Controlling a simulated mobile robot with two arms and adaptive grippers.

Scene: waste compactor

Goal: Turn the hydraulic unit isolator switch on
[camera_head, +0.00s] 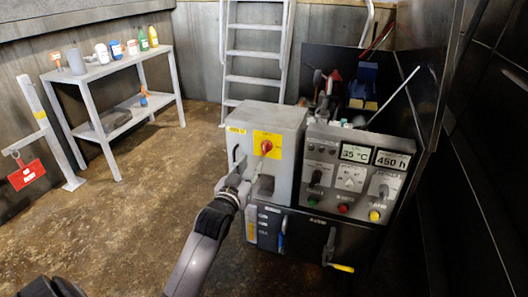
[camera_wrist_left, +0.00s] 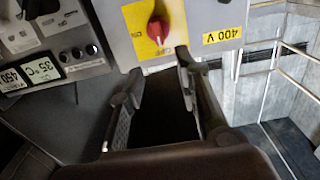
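The isolator switch is a red rotary knob (camera_head: 266,146) on a yellow plate (camera_head: 276,139), on the front of a grey box (camera_head: 291,121). In the left wrist view the red knob (camera_wrist_left: 157,28) lies just beyond the fingertips, with a pale mark on its near edge. My left gripper (camera_head: 252,172) is in front of the box, just below the knob in the head view. Its two fingers (camera_wrist_left: 157,78) are spread and empty, apart from the knob.
A control panel (camera_head: 350,187) with displays and coloured buttons adjoins the box on the right. A yellow-tipped lever (camera_head: 331,250) hangs below. A shelf table (camera_head: 108,70) with bottles, a ladder (camera_head: 256,55) and a post with a red tag (camera_head: 27,174) stand farther back. Floor at left is clear.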

